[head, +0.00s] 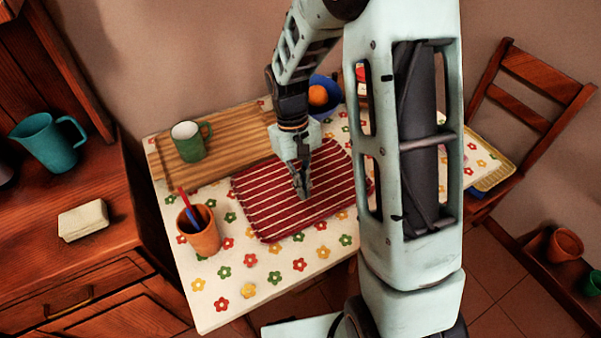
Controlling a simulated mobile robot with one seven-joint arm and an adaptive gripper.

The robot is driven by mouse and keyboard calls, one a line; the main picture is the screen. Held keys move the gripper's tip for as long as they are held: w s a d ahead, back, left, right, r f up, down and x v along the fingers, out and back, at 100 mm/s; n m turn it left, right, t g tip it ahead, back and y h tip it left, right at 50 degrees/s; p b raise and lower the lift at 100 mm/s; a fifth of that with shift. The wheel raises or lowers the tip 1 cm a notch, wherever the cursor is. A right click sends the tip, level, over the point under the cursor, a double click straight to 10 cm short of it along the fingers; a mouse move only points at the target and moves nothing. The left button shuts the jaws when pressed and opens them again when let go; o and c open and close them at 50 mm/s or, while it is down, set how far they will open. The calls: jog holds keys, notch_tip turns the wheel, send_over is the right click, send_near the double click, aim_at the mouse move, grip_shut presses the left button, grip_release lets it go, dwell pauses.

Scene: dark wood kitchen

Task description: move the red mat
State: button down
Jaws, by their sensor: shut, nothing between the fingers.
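The red mat (270,207) with white stripes lies flat on the table with the flowered cloth (240,300). Its right end is partly hidden behind my arm. My gripper (304,194) points down over the middle of the mat. Its fingers are shut with nothing between them. I cannot tell whether the fingertips touch the mat.
A wooden board (236,132) with a green mug (190,141) lies behind the mat. A clay cup (198,231) holding pens stands left of it. A blue bowl with an orange (318,95) is at the back. The table's front left is clear.

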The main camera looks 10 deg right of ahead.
aim_at(314, 216)
jog(key=shift+x, duration=1.15)
jog(key=shift+s+d+r, duration=0.15)
jog(key=shift+s+d, duration=0.05)
jog(key=shift+s, duration=0.35)
jog(key=shift+s+d+r, duration=0.1)
jog(key=shift+s+d, duration=0.05)
jog(key=shift+s, duration=0.45)
jog(key=shift+s+d, duration=0.25)
jog(key=shift+s, duration=0.45)
jog(key=shift+s, duration=0.1)
